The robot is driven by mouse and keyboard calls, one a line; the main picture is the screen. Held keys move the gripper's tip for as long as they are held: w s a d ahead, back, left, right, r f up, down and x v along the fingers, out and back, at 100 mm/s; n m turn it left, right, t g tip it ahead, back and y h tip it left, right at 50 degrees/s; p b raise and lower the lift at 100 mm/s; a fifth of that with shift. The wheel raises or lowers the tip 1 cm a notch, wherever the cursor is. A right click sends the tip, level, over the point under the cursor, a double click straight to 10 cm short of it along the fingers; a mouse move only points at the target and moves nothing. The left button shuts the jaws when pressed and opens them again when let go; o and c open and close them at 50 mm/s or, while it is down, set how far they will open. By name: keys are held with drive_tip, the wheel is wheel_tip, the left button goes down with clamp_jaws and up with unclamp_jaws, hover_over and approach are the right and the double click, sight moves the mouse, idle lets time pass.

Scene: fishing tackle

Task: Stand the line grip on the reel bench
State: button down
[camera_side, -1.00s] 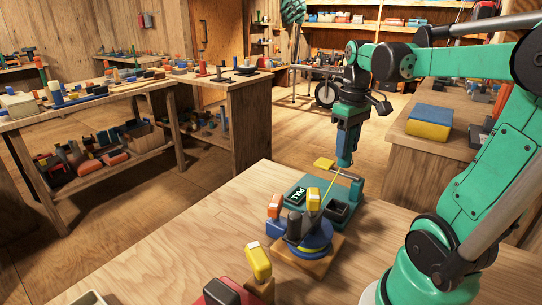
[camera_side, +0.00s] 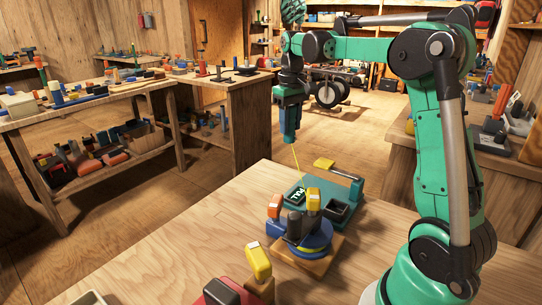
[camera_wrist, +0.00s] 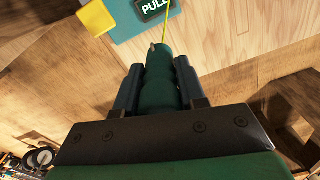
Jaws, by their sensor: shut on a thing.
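My gripper (camera_side: 289,122) is shut on the line grip, a dark green rounded handle (camera_wrist: 160,88), seen between the two fingers (camera_wrist: 158,75) in the wrist view. A thin yellow line (camera_side: 297,163) runs from the tip of the line grip down to the reel bench. The line also shows in the wrist view (camera_wrist: 166,24). The grip hangs in the air, above and to the left of the bench in the side view. The reel bench has a teal base (camera_side: 337,186), a blue reel (camera_side: 316,238) on a wooden block, and a dark PULL plate (camera_side: 296,195).
A yellow-topped piece (camera_side: 258,262) and a red-black object (camera_side: 222,292) stand nearer the front. The wooden tabletop (camera_side: 170,262) left of the bench is clear.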

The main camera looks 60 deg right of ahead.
drive_tip(key=w+a+f, duration=0.1)
drive_tip(key=w+f, duration=0.4)
drive_tip(key=w, duration=0.1)
drive_tip(key=shift+a+f, duration=0.3)
drive_tip(key=shift+a, duration=0.05)
drive_tip(key=shift+f, duration=0.1)
drive_tip(key=shift+f, duration=4.7)
drive_tip(key=shift+c, duration=2.1)
unclamp_jaws()
